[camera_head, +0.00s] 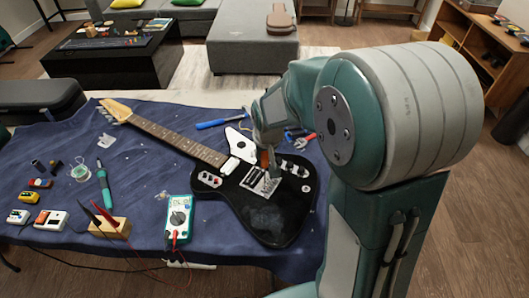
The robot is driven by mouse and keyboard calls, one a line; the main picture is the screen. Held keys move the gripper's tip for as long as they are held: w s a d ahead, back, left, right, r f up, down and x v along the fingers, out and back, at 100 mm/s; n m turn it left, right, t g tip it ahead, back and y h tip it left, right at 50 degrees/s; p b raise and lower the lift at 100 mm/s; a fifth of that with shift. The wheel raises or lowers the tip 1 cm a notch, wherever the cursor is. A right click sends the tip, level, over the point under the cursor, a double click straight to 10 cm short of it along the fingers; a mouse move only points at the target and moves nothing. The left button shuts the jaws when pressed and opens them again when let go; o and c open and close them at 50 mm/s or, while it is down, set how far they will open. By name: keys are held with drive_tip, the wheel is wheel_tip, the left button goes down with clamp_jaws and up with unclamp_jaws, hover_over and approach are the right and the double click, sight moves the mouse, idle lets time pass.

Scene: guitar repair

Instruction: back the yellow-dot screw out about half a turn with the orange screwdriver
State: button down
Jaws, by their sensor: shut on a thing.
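The black electric guitar (262,222) lies on the blue cloth, its neck pointing to the upper left. My gripper (272,166) is over the guitar body, close to the bridge (262,183). A bit of orange, the orange screwdriver (265,158), shows at the gripper, which is shut on it. Most of the screwdriver is hidden by my gripper. I cannot tell whether its tip touches a screw. The yellow-dot screw is too small or hidden to make out.
The blue cloth (140,235) covers the table. A teal soldering iron (104,187), a wooden block with probes (110,228), a multimeter (179,217) and several small pedals lie left of the guitar.

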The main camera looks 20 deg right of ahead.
drive_tip(key=shift+n+y, duration=0.6)
drive_tip(key=shift+n, duration=1.5)
drive_tip(key=n+y, duration=0.1)
drive_tip(key=n, duration=0.3)
drive_tip(key=shift+s+a+f+g, duration=0.1)
drive_tip(key=shift+g, duration=0.3)
drive_tip(key=n, duration=0.3)
drive_tip(key=n+g+y, duration=0.1)
drive_tip(key=n, duration=0.2)
drive_tip(key=shift+a+n+g, duration=0.1)
drive_tip(key=shift+n+g, duration=0.2)
drive_tip(key=shift+n, duration=0.1)
drive_tip(key=shift+r, duration=0.25)
drive_tip(key=shift+r, duration=0.3)
